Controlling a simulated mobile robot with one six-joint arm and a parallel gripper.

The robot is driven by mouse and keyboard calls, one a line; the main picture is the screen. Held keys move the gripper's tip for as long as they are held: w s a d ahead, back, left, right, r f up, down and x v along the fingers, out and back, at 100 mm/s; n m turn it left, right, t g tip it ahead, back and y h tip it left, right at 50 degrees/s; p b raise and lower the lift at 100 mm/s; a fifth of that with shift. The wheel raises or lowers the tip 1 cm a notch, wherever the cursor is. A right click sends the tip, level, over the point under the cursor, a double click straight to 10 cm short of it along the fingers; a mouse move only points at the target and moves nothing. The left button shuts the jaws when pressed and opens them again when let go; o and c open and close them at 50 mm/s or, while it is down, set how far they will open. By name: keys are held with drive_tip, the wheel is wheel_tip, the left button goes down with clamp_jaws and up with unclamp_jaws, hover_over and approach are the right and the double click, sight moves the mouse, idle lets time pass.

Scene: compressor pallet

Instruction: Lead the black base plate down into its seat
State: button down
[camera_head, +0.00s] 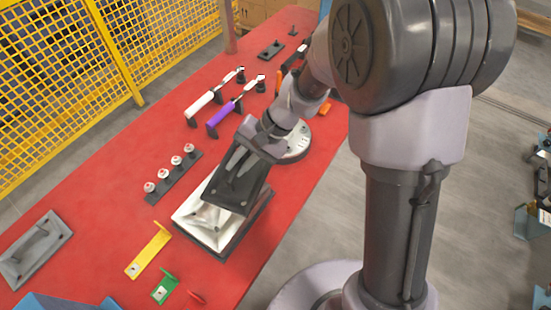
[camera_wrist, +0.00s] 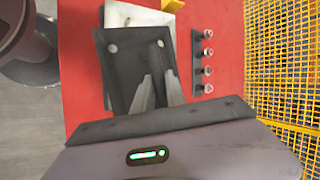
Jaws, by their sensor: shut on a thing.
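The black base plate (camera_head: 246,190) is in my gripper (camera_head: 238,162), tilted, above a silver plate on a dark block (camera_head: 203,221) on the red table. In the wrist view the black plate (camera_wrist: 118,70) lies under my gripper's two fingers (camera_wrist: 157,68), which are shut on a part at its middle. Two light round spots show near its far corners. The silver plate (camera_wrist: 135,14) shows beyond and beneath it. The black plate hides much of the silver plate, so I cannot tell whether they touch or where the seat is.
A rack with several white-and-red knobs (camera_head: 171,174) stands left of the silver plate. A yellow bracket (camera_head: 148,254) and a green bracket (camera_head: 165,287) lie in front. A grey plate with a handle (camera_head: 36,249) is at far left. Clamps with white (camera_head: 204,103) and purple (camera_head: 222,117) handles stand behind.

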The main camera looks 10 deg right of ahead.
sight(223, 188)
drive_tip(key=s+a, duration=0.1)
drive_tip(key=a, duration=0.1)
drive_tip(key=s+a+m, duration=0.1)
drive_tip(key=a, duration=0.1)
drive_tip(key=s+a+r+m+t, duration=0.1)
drive_tip(key=a, duration=0.1)
drive_tip(key=shift+s, duration=0.15)
drive_tip(key=shift+f+b, duration=0.1)
drive_tip(key=shift+b, duration=0.25)
wheel_tip(223, 188, down, 4)
drive_tip(key=b, duration=0.4)
drive_tip(key=shift+b, duration=0.3)
drive_tip(key=shift+f+b, duration=1.65)
drive_tip(key=shift+b, duration=0.1)
drive_tip(key=c, duration=1.3)
unclamp_jaws()
drive_tip(key=p+v, duration=0.8)
drive_tip(key=v, duration=0.9)
drive_tip(key=shift+s+d+r, duration=0.1)
drive_tip(key=shift+s+r, duration=0.05)
